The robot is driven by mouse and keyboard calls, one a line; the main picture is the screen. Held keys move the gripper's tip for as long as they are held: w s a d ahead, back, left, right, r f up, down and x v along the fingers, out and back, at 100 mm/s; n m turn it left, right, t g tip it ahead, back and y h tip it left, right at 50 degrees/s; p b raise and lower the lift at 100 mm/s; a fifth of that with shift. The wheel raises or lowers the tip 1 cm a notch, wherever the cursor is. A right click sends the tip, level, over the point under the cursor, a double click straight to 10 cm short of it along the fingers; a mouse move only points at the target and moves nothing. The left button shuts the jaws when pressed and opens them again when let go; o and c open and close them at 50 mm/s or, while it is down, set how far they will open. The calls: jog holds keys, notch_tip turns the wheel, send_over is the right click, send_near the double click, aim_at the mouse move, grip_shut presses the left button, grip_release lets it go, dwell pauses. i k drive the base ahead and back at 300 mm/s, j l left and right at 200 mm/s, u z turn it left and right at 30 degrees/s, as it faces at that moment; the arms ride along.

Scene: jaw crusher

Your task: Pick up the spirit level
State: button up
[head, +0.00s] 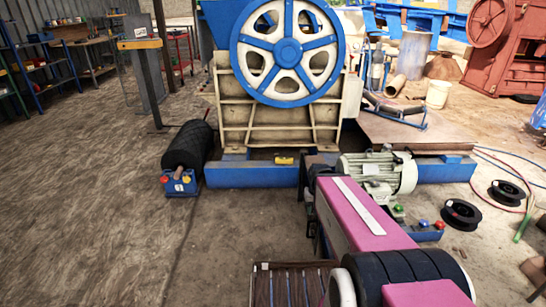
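A small yellow bar with dark marks (284,160), which looks like the spirit level, is at the blue base beam (250,175) below the cream front of the jaw crusher. It lies crosswise in the picture, and it is too small to make out its vials. A flat pale strip (358,204) lies along the top of a long pink block (345,225) nearer to me; it shows no vials.
The crusher's blue and white flywheel (289,51) stands above the yellow bar. A green-grey motor (378,174) is to its right and a black roller (188,146) to its left. Black spools (462,213) and hoses lie at the right. The floor (100,220) at the left is clear.

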aim_at(279, 160)
jog(key=i+j, duration=0.2)
jog(key=j, duration=1.25)
jog(key=i+j, duration=0.45)
jog(key=i+j+z, duration=0.1)
jog(key=i+j, duration=0.3)
jog(key=j, duration=0.3)
jog(key=i+j, duration=0.15)
jog(key=i, duration=0.25)
jog(key=i+j, duration=0.2)
jog(key=i, duration=0.2)
jog(key=i+j, duration=0.15)
jog(key=i, duration=0.2)
jog(key=z, duration=0.05)
